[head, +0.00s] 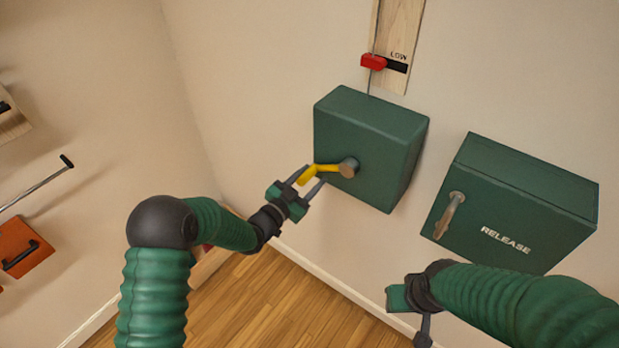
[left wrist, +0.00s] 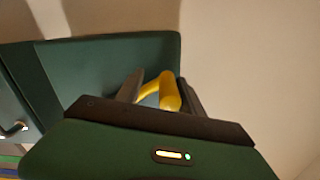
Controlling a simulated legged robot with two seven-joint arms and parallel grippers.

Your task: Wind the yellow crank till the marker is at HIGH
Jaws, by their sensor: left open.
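The yellow crank (head: 322,170) sits on a round hub on the front of a green box (head: 372,135) fixed to the wall, and its arm points left. My left gripper (head: 307,180) is open, with its fingers on either side of the crank's handle end. In the left wrist view the yellow crank (left wrist: 168,92) shows between the two fingers; contact cannot be told. The red marker (head: 373,62) is beside the LOW label on a wooden board (head: 398,25) above the box; the board's upper part is out of view. My right gripper (head: 410,308) is low in front, its fingers mostly unclear.
A second green box marked RELEASE (head: 520,200), with a metal lever (head: 449,215), is on the wall to the right. An orange box with a black handle (head: 24,258) and a metal rod (head: 35,188) are on the left wall. The wooden floor (head: 270,300) below is clear.

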